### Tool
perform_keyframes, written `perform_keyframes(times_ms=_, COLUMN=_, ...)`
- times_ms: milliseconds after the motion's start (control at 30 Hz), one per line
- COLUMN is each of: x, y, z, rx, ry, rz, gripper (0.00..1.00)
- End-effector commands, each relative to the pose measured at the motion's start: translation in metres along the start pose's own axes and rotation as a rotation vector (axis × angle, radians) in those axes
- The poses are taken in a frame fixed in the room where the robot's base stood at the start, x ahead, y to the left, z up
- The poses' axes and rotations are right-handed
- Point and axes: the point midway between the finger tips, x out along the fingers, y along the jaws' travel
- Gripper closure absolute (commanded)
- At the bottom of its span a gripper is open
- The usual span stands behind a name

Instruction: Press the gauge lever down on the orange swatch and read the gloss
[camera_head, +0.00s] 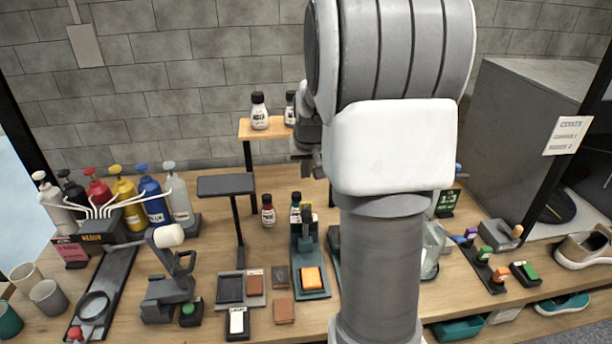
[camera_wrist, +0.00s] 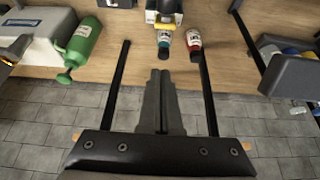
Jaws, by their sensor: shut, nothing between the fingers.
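The orange swatch (camera_head: 311,278) lies on the front of that base. The lever stands raised, apart from the swatch. My gripper (camera_wrist: 160,72) is shut and empty in the wrist view. The gauge's reading cannot be made out.
A red-labelled bottle (camera_head: 268,211) and a green-labelled bottle (camera_head: 295,203) stand just behind the gauge. A wooden shelf (camera_head: 252,130) holds two bottles. A dark raised stand (camera_head: 226,185) is left of the gauge. Brown swatches (camera_head: 284,312) lie beside it.

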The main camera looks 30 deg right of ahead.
Motion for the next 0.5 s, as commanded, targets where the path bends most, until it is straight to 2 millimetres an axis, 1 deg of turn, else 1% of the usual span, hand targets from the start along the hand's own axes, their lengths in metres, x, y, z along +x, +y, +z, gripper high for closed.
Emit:
perform_keyframes(times_ms=33, x=0.011, y=0.0, z=0.001, rx=0.001, ry=-0.004, rz=0.0, gripper=1.0)
perform_keyframes(times_ms=100, x=0.024, y=0.0, z=0.001, rx=0.001, ry=-0.005, rz=0.0, gripper=1.0)
perform_keyframes(times_ms=433, x=0.083, y=0.0, z=0.002, rx=-0.001, ry=-0.005, rz=-0.001, gripper=1.0)
perform_keyframes(times_ms=500, x=0.075, y=0.0, z=0.011, rx=-0.001, ry=0.0, rz=-0.001, gripper=1.0)
